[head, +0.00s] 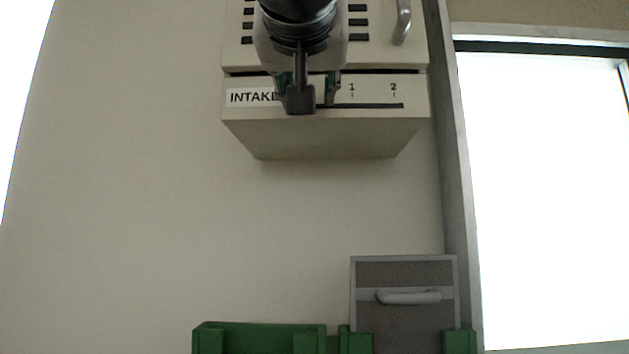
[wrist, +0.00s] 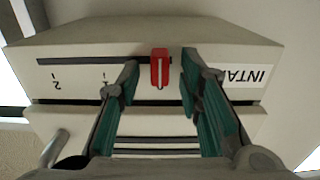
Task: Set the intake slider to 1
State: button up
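The beige intake unit (head: 328,138) is on the wall, with an INTAKE label (head: 250,97), a dark slot (head: 375,105) and marks 1 (head: 352,88) and 2 (head: 393,88). In the wrist view, which shows the unit upside down, the red slider knob (wrist: 160,68) sits in the slot between the 1 mark (wrist: 104,76) and the label, over a partly covered mark. My gripper (head: 308,92) is in front of the unit and hides the knob in the head view. In the wrist view my gripper (wrist: 160,62) is open, one finger on each side of the knob, with gaps showing.
A vented panel with a metal handle (head: 402,34) is directly above the unit. A grey post (head: 455,150) runs close on the right. Below are green bins (head: 262,340) and a grey mesh case with a handle (head: 408,297). The wall to the left is bare.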

aim_at(352, 101)
grip_shut()
jog(key=shift+s+d+b, duration=0.1)
jog(key=shift+d+b, duration=0.85)
jog(key=shift+d, duration=2.1)
jog(key=shift+o, duration=0.5)
grip_release()
jog(key=s, duration=1.2)
jog(key=shift+a, duration=0.25)
